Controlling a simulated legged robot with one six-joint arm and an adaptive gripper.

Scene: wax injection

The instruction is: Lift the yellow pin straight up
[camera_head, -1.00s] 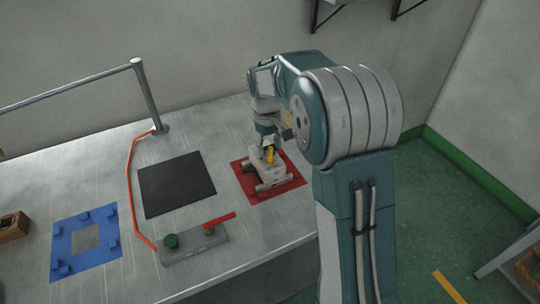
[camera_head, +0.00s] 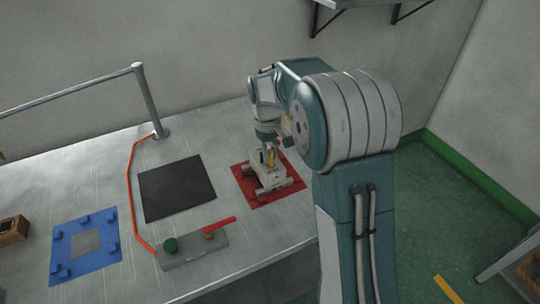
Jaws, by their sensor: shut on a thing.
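The yellow pin (camera_head: 271,157) stands upright at the top of a pale grey block-shaped mould (camera_head: 262,177). The mould sits on the red mat (camera_head: 290,189) on the metal table. My gripper (camera_head: 270,146) comes down from above and is shut on the yellow pin. Its fingers are small and partly hidden by my own arm. I cannot tell whether the pin's lower end is still inside the mould.
A black mat (camera_head: 177,186) lies left of the red mat. A grey control box (camera_head: 193,250) with a green knob and a red lever stands in front. A blue frame (camera_head: 86,246) and a wooden box (camera_head: 13,230) are at left. A metal post (camera_head: 148,101) with a rail stands behind.

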